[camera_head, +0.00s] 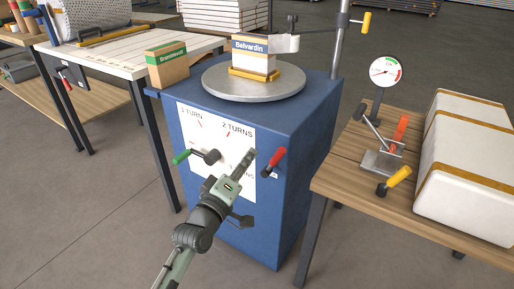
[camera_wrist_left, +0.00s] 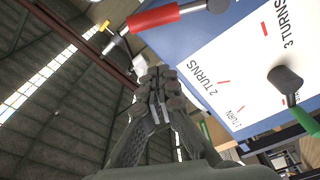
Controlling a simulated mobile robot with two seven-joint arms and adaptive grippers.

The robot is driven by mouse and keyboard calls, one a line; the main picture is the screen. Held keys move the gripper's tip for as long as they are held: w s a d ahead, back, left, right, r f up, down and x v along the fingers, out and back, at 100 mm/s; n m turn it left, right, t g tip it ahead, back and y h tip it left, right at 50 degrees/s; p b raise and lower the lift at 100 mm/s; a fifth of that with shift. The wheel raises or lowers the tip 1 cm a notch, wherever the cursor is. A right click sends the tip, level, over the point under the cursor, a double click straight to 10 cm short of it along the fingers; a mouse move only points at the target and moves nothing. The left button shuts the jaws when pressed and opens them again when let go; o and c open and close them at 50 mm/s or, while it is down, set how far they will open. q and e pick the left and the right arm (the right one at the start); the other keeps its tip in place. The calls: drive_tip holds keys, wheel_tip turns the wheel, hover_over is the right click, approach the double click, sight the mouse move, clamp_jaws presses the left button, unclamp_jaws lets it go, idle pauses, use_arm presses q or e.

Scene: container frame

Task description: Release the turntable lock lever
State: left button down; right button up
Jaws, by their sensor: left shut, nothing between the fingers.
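A lever with a red handle (camera_head: 274,160) sits at the front right of the blue turntable cabinet (camera_head: 300,165); it also shows at the top of the left wrist view (camera_wrist_left: 165,16). My left gripper (camera_head: 249,157) is shut and empty in front of the cabinet's panel, just left of the red handle in the head view. In the left wrist view its closed fingers (camera_wrist_left: 158,78) appear below the red handle, with a gap between them. The round grey turntable (camera_head: 230,91) on top carries a white box labelled Belvardin (camera_head: 253,60). My right gripper is not in view.
A green-handled crank (camera_head: 182,157) sticks out of the white panel (camera_head: 188,118) marked with turns. To the right, a wooden table (camera_head: 345,170) holds a clamp (camera_head: 383,162), a dial gauge (camera_head: 385,71) and a large white package (camera_head: 465,150). A workbench (camera_head: 115,58) stands left.

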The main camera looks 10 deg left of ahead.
use_arm(q)
drive_tip(key=shift+v, duration=2.1)
